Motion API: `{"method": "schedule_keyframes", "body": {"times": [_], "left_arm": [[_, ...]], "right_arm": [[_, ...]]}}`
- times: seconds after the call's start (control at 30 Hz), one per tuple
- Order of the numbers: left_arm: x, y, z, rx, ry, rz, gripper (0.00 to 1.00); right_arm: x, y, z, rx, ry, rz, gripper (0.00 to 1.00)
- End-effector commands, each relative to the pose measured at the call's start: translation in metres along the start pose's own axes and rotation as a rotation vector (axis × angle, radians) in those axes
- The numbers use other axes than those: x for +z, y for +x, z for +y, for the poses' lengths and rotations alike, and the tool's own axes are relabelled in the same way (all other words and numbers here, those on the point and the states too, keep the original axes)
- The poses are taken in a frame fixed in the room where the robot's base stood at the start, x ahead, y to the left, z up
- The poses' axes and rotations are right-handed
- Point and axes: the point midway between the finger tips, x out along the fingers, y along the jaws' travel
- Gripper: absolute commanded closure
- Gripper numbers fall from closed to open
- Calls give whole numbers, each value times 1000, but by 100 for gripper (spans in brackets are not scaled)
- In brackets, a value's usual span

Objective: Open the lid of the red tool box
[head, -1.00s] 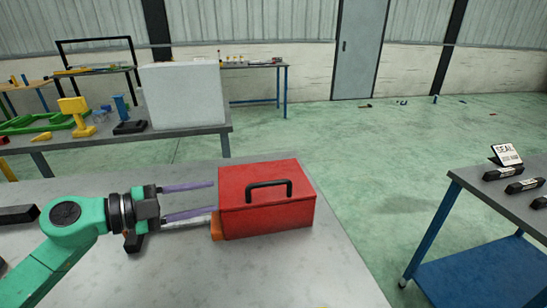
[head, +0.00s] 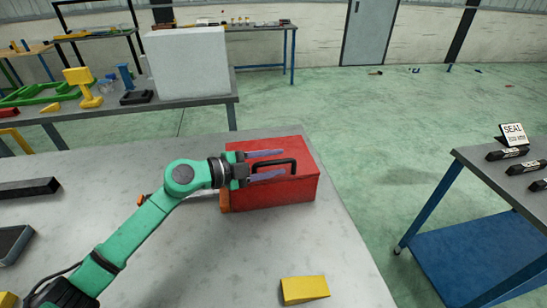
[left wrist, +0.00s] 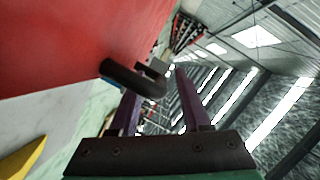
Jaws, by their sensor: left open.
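The red tool box (head: 290,192) stands on the grey table with its lid shut. Its black handle (head: 292,168) is on top of the lid. My left gripper (head: 284,162) reaches over the lid from the left, its two purple fingers open near the handle. In the left wrist view, the handle (left wrist: 130,78) crosses in front of the left-hand finger and reaches into the gap between the fingers (left wrist: 155,85). The red box surface (left wrist: 75,40) fills the upper left there. I cannot tell whether the fingers touch the handle. My right gripper is not in view.
A yellow wedge (head: 305,290) lies at the table's front. A black bar (head: 28,188) and a dark tray (head: 12,243) lie at left. A white block (head: 187,65) stands on the bench behind. A blue-legged table (head: 510,185) stands right across open floor.

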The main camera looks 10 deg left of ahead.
Motion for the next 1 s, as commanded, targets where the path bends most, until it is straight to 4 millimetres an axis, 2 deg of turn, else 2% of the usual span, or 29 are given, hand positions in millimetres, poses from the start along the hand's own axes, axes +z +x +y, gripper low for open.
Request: {"method": "schedule_keyframes", "body": {"times": [0.23,0.3,0.37,1.0], "left_arm": [[0,2,1,0,0,-1,53],[0,2,1,0,0,-1,80],[0,2,1,0,0,-1,100],[0,1,1,1,0,0,100]], "right_arm": [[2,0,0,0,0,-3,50],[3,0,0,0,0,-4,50],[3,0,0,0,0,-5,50],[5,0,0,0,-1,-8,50]]}}
